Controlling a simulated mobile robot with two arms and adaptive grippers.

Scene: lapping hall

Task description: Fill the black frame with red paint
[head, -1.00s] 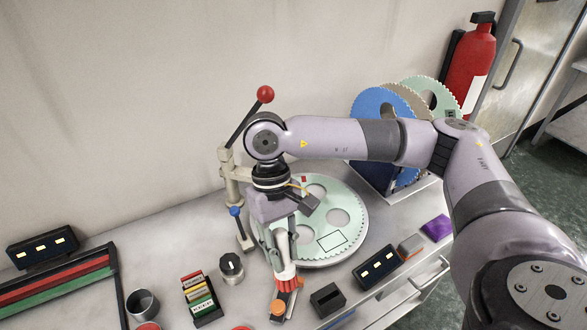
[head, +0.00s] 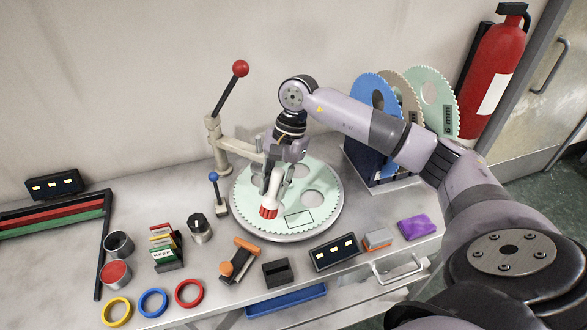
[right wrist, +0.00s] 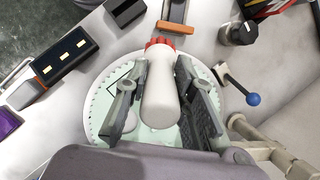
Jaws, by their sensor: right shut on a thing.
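The black frame (head: 299,219) is a thin rectangular outline on the pale green toothed disc (head: 327,213); its inside is the same pale green. Part of it also shows in the right wrist view (right wrist: 117,82). My right gripper (head: 271,188) is shut on a white tool (head: 275,194) with a red ribbed end (head: 268,212). The tool points down over the disc, left of the frame; I cannot tell if it touches. In the right wrist view the gripper's fingers flank its white body (right wrist: 164,95). My left gripper is out of view.
A lever stand with a red ball (head: 240,69) and a blue-knobbed post (head: 214,177) stand close left of the disc. A cup of red (head: 115,271), coloured rings, an orange-and-black holder (head: 240,260) and a black display (head: 334,252) lie in front. Discs stand racked behind right.

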